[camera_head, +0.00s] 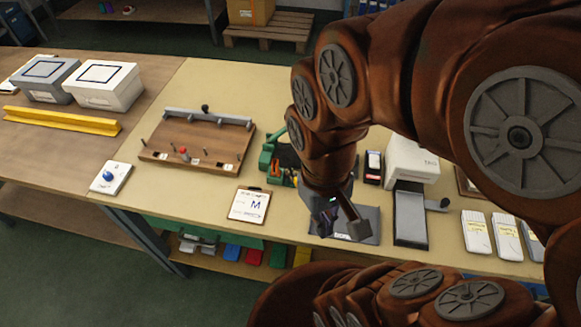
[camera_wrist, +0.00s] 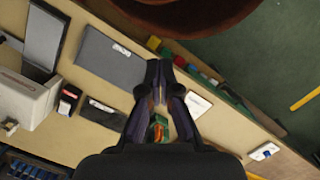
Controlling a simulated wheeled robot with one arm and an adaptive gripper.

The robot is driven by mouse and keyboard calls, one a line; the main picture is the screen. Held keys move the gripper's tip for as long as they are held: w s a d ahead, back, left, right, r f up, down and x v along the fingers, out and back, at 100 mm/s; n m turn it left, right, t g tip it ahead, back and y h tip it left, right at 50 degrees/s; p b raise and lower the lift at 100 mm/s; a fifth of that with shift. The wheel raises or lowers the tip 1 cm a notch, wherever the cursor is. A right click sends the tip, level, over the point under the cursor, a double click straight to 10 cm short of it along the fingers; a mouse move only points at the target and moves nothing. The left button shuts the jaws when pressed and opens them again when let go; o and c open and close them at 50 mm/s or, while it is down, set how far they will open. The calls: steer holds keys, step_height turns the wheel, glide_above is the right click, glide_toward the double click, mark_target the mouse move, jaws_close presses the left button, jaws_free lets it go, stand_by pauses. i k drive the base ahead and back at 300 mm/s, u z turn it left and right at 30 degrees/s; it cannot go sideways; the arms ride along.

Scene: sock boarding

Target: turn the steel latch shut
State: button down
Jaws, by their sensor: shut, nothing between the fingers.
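My gripper (camera_head: 337,222) points down over the table near a dark grey mat (camera_head: 362,226), and its fingers are shut with nothing between them. In the wrist view the gripper (camera_wrist: 158,75) is beside the same mat (camera_wrist: 110,58). I cannot clearly identify the steel latch. A wooden board (camera_head: 190,145) with a grey metal bar (camera_head: 208,117) along its back edge lies to the left. A dark knob (camera_head: 205,108) stands on the bar, and small pegs and a red knob stand along the front. The gripper is well apart from this board.
A green device (camera_head: 270,160) is partly behind my arm. A clipboard (camera_head: 249,206) marked M lies near the front edge. A white machine (camera_head: 411,160) with a grey plate stands right. Bare tabletop surrounds the board.

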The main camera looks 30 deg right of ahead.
mark_target(293, 173)
steer(key=z, duration=0.15)
steer(key=k, duration=0.45)
steer(key=z, duration=0.6)
steer(key=k, duration=0.8)
steer(key=u, duration=0.8)
steer(key=i, duration=1)
steer(key=u, duration=0.55)
